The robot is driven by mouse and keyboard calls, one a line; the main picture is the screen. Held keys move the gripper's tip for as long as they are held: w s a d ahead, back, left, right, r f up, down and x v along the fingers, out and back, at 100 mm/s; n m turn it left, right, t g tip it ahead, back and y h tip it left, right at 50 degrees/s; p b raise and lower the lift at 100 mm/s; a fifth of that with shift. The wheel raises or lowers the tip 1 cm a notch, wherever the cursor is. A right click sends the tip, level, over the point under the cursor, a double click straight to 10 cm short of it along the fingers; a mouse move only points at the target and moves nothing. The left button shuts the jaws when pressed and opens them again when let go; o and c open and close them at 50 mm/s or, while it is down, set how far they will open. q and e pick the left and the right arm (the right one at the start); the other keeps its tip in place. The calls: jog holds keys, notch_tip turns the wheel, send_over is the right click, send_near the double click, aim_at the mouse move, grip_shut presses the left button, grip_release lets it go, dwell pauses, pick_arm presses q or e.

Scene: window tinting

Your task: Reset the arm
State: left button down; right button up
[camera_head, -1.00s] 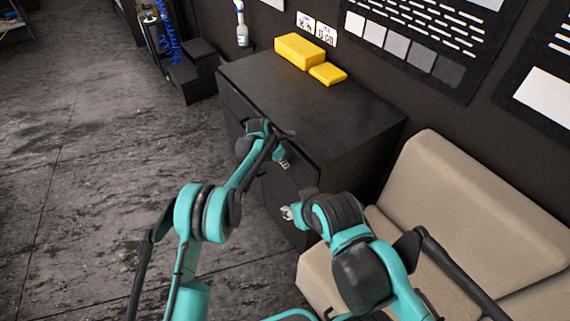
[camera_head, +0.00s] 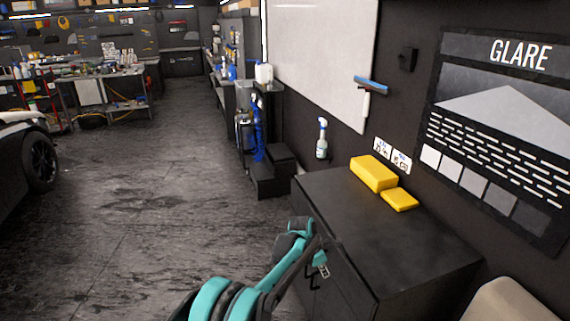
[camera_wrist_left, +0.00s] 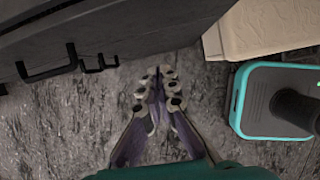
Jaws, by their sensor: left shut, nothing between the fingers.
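My left gripper (camera_head: 323,270) is in front of the black cabinet (camera_head: 400,235), near its drawer side, with its arm coming up from the bottom of the head view. In the left wrist view the left gripper (camera_wrist_left: 157,88) has its fingers together with nothing between them, above the grey floor (camera_wrist_left: 60,130). My right gripper is out of view in both current views.
Yellow sponges (camera_head: 373,173) lie on the cabinet top. A beige seat (camera_head: 505,300) stands at the lower right. A spray bottle (camera_head: 322,138) hangs on the wall. A car (camera_head: 25,155) is at far left. The floor between is clear.

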pick_arm(q)
jog(key=s+a+r+m+t+y, duration=0.1)
jog(key=s+a+r+m+t, duration=0.1)
jog(key=s+a+r+m, duration=0.55)
jog(key=s+a+r+m+t+y, duration=0.1)
jog(key=s+a+r+m, duration=0.15)
jog(key=a+r, duration=0.95)
jog(key=s+a+f+m+t+y, duration=0.1)
jog(key=s+a+f+m, duration=0.1)
jog(key=s+a+m, duration=0.3)
jog(key=s+a+f+m+t+y, duration=0.1)
jog(key=s+a+m, duration=0.4)
jog(key=s+a, duration=0.6)
jog(key=s+t, duration=0.1)
jog(key=s, duration=0.5)
jog(key=shift+s+a+f+m, duration=0.15)
jog(key=shift+s+f+m, duration=0.15)
jog(key=shift+f, duration=0.1)
jog(key=shift+w, duration=0.1)
